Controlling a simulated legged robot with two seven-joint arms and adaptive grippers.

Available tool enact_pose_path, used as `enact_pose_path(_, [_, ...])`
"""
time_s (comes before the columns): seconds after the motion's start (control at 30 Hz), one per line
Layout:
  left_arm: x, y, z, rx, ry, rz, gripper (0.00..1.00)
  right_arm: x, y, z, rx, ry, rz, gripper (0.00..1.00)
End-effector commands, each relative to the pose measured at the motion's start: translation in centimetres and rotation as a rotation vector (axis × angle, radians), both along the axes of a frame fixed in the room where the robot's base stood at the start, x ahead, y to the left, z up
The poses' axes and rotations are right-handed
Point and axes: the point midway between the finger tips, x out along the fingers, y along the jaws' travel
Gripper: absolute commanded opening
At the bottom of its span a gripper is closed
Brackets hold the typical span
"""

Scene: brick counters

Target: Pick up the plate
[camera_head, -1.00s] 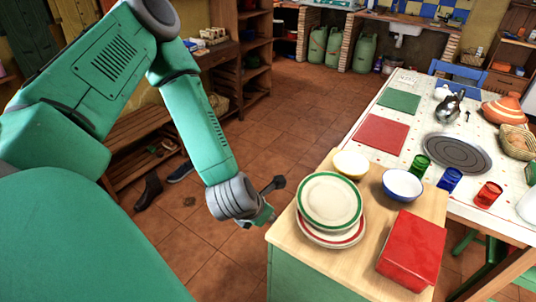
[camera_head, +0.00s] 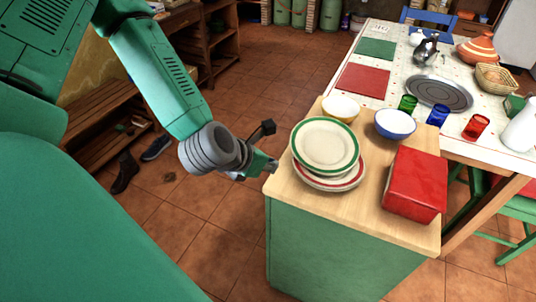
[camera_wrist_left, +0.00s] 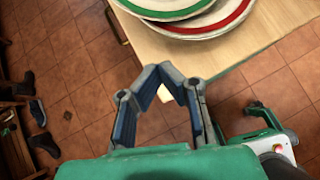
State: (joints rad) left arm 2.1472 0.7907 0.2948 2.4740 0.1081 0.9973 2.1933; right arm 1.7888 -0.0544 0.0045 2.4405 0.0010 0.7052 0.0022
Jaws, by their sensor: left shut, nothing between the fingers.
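A white plate with a green rim (camera_head: 325,145) lies on top of a red-rimmed plate (camera_head: 335,185) near the left edge of the wooden counter top (camera_head: 375,205). In the left wrist view the green-rimmed plate (camera_wrist_left: 170,5) and the red-rimmed plate (camera_wrist_left: 215,24) show only in part at the top. My left gripper (camera_head: 270,165) is just left of the plates, beside the counter edge and apart from them. In the left wrist view its fingers (camera_wrist_left: 161,70) meet at the tips, shut and empty.
A yellow bowl (camera_head: 341,108), a blue-rimmed bowl (camera_head: 395,124) and a red box (camera_head: 414,184) stand on the same counter. Behind is a tiled table (camera_head: 395,78) with coloured glasses and a dark round tray (camera_head: 440,94). Open tiled floor (camera_head: 235,118) lies to the left.

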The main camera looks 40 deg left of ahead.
Motion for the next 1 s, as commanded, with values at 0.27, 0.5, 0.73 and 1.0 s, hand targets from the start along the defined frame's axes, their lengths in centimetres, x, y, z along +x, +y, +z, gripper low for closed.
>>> enact_pose_path(0.27, [4.4, -1.1, -3.0, 0.011, -0.003, -0.004, 0.0, 0.0, 0.0, 0.0, 0.0, 0.0, 0.001, 0.0])
enact_pose_path(0.5, [6.9, -1.2, -3.0, 0.008, -0.001, -0.002, 0.0, 0.0, 0.0, 0.3, 0.0, 0.0, 0.0, 0.0])
enact_pose_path(0.73, [7.3, -0.9, -3.3, 0.001, 0.0, -0.001, 0.0, 0.0, 0.0, 0.3, 0.0, 0.0, 0.0, 0.0])
enact_pose_path(1.0, [7.8, -1.1, -3.3, 0.003, 0.0, 0.001, 0.0, 0.0, 0.0, 0.2, 0.0, 0.0, 0.001, 0.0])
